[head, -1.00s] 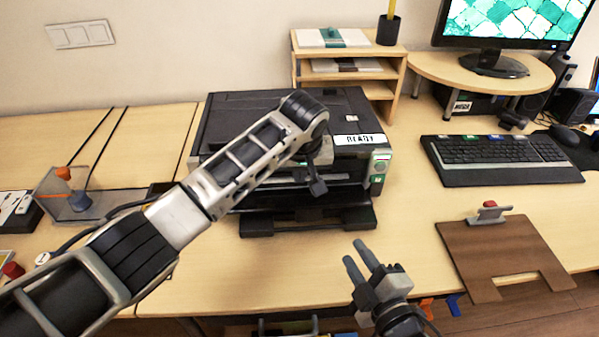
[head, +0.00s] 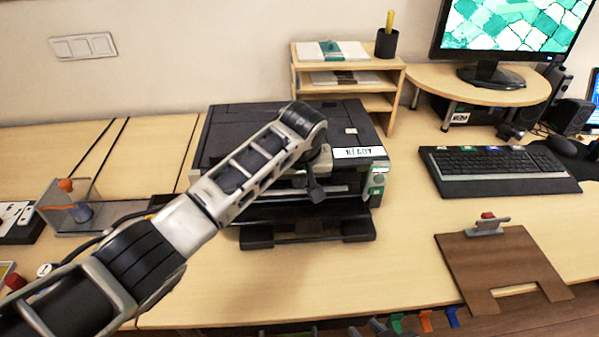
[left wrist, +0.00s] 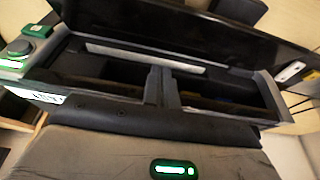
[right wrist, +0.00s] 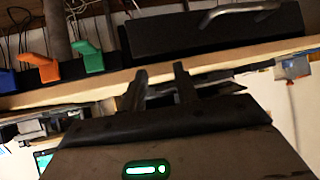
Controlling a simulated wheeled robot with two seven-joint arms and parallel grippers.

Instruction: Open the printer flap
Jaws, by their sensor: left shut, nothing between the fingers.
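The black printer (head: 250,120) stands on the desk with a READY label (head: 360,153) and a green-lit button (head: 377,178) at its front right. In the left wrist view the printer is upside down, with its front cavity (left wrist: 110,68) exposed. A dark panel (left wrist: 190,30) beyond the cavity looks like the flap, swung down and open; my arm partly hides it in the head view. My left gripper (left wrist: 162,86) is shut and empty in front of the cavity; contact cannot be told. My right gripper (right wrist: 159,88) is open and empty, below the desk's front edge.
A keyboard (head: 497,170) and a brown clipboard (head: 500,262) lie to the right. A wooden shelf (head: 388,105) stands behind the printer. Green (right wrist: 88,56) and orange (right wrist: 36,66) hooks hang under the desk edge (right wrist: 215,65). Bare desk lies in front of the printer.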

